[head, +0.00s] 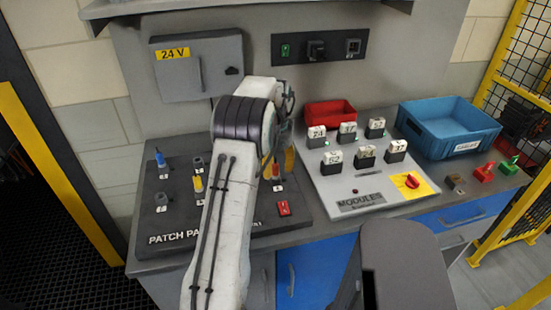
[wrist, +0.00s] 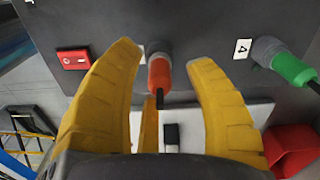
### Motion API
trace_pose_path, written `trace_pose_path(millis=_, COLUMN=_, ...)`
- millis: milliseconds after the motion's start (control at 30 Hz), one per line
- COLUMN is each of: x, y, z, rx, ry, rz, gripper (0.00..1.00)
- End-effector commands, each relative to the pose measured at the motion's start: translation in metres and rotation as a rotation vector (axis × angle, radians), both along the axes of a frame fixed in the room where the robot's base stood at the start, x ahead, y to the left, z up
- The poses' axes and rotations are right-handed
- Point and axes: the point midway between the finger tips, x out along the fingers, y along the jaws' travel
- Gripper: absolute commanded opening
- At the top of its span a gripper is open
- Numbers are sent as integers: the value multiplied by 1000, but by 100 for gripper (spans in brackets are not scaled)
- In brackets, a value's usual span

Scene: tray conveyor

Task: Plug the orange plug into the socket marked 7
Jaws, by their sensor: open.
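The orange plug (wrist: 159,76) stands in a grey socket (wrist: 157,47) on the dark patch panel, its black cable trailing toward the wrist camera. My gripper (wrist: 165,55) is open, with one yellow finger on each side of the plug and visible gaps between. In the head view my gripper (head: 278,163) is low over the right part of the patch panel (head: 240,228), and the orange plug (head: 276,171) shows between its fingers. The label by its socket is mostly hidden. I cannot read which socket is marked 7; the labels are small or hidden behind my arm.
A green plug (wrist: 294,69) sits in a socket beside label 4 (wrist: 242,48). A blue plug (head: 160,158) and a yellow plug (head: 197,184) stand on the panel's left, with grey sockets nearby. A red switch (head: 284,208) is at the panel's right. The module board (head: 335,185) stands right.

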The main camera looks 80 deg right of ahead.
Motion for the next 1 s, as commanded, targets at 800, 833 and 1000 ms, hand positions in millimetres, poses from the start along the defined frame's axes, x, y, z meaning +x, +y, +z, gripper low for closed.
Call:
trace_pose_path(millis=800, x=0, y=0, z=-10, rx=-1, ry=-1, rz=1, gripper=26)
trace_pose_path(millis=833, x=0, y=0, z=-10, rx=0, ry=0, rz=1, gripper=23)
trace_pose_path(millis=1000, x=0, y=0, z=-10, rx=0, ry=0, rz=1, gripper=8)
